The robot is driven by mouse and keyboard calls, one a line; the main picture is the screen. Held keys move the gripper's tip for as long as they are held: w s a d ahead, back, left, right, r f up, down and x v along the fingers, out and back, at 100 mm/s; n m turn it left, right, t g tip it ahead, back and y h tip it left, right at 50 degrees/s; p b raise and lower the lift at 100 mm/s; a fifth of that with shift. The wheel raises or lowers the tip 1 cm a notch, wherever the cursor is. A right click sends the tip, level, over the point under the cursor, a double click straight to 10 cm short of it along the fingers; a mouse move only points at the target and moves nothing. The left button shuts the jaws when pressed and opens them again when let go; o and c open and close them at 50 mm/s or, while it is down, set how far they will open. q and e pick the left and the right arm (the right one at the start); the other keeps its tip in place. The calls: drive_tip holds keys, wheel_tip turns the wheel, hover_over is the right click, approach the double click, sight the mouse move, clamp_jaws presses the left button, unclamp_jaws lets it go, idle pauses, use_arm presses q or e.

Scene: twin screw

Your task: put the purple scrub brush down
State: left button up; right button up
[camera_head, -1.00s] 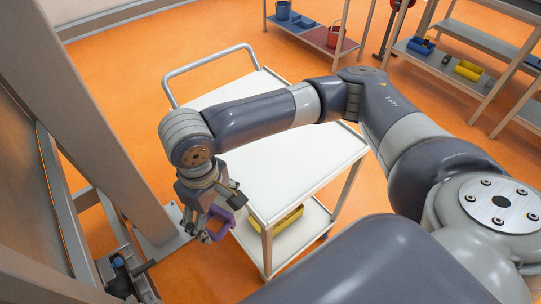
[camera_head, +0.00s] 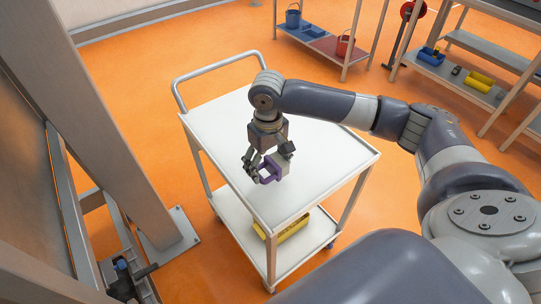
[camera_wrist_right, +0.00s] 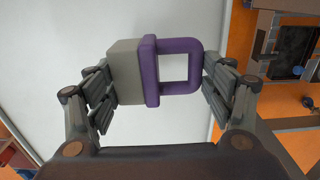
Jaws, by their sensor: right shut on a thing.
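The purple scrub brush (camera_head: 268,172) has a purple handle loop and a grey bristle block. My right gripper (camera_head: 268,165) is shut on it and holds it over the white top of the cart (camera_head: 310,165). In the right wrist view the brush (camera_wrist_right: 152,72) lies between the fingers of the right gripper (camera_wrist_right: 160,85), the grey block towards the left fingers and the loop towards the right fingers. The white cart top fills much of the background there. I cannot tell how high the brush is above the top. My left gripper is not in view.
The cart top is otherwise bare. A yellow bin (camera_head: 287,228) sits on the cart's lower shelf. A metal frame post (camera_head: 110,120) stands at the left. Shelves with a blue bucket (camera_head: 293,19), a red bucket (camera_head: 345,46) and yellow bins stand at the back.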

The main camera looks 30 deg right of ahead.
sight(270, 158)
drive_tip(key=w+d, duration=0.2)
drive_tip(key=w, duration=0.1)
drive_tip(key=w+d, duration=0.1)
drive_tip(key=shift+w+d+f, duration=0.1)
drive_tip(key=shift+w+f, duration=0.2)
drive_tip(key=shift+f+p, duration=0.55)
drive_tip(key=shift+f, duration=1.15)
drive_tip(key=shift+f, duration=0.1)
drive_tip(key=o, duration=1.1)
wheel_tip(270, 158, up, 12)
drive_tip(key=shift+r+b, duration=0.15)
drive_tip(key=shift+b, duration=0.4)
drive_tip(key=shift+s, duration=0.15)
